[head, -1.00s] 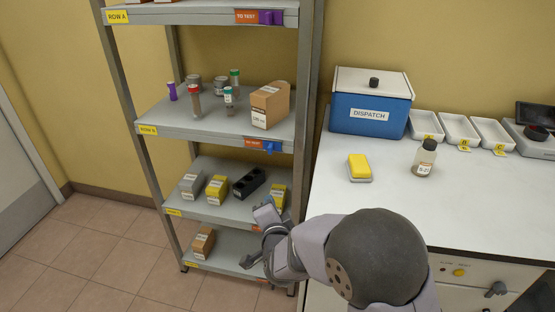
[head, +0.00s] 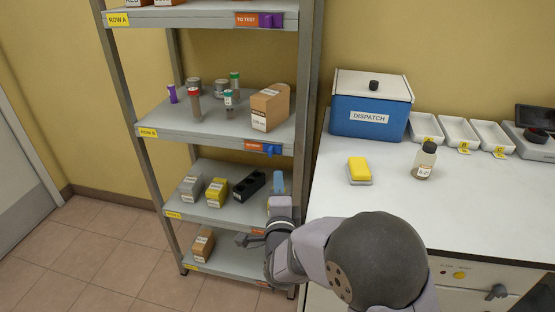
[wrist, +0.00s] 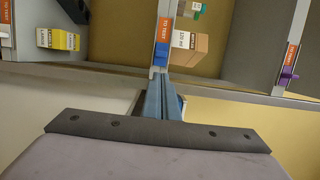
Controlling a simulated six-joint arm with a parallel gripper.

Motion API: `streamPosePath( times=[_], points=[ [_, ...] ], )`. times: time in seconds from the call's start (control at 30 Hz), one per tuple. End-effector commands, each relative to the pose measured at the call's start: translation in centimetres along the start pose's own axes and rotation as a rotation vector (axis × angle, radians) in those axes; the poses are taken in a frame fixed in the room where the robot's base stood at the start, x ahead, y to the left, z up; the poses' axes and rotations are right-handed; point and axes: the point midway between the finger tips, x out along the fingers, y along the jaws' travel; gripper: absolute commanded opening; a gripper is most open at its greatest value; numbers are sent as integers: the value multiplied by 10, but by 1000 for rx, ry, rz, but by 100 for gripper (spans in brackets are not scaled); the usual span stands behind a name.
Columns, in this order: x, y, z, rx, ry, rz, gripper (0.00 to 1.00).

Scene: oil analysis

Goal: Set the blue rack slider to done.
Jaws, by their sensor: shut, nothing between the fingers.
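The blue slider (head: 270,151) sits at the right end of the orange TO TEST label (head: 253,146) on the front edge of the middle shelf, marked ROW B (head: 148,132). It also shows in the wrist view (wrist: 160,53), just ahead of my fingertips. My gripper (head: 278,176) is shut and empty, its bluish fingers pointing up toward the shelf front. In the head view it is below the slider and slightly right of it. In the wrist view the fingers (wrist: 163,92) lie almost in line with the slider; I cannot tell if they touch it.
A purple slider (head: 268,20) is on the ROW A edge above. A cardboard box (head: 270,107) and several tubes stand on the middle shelf. Boxes and a black holder (head: 249,184) are on the shelf below. The white counter (head: 455,205) borders the rack at right.

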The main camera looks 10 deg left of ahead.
Motion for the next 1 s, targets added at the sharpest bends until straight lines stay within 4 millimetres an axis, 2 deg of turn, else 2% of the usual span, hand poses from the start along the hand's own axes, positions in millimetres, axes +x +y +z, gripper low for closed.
streamPosePath(
  times=[0.27,0.7,1.0],
  points=[
    [22,0,-1,-1,2,1,0],
    [81,-1,-1,-1,2,0,0],
    [98,0,0,-2,0,0,0]
  ],
)
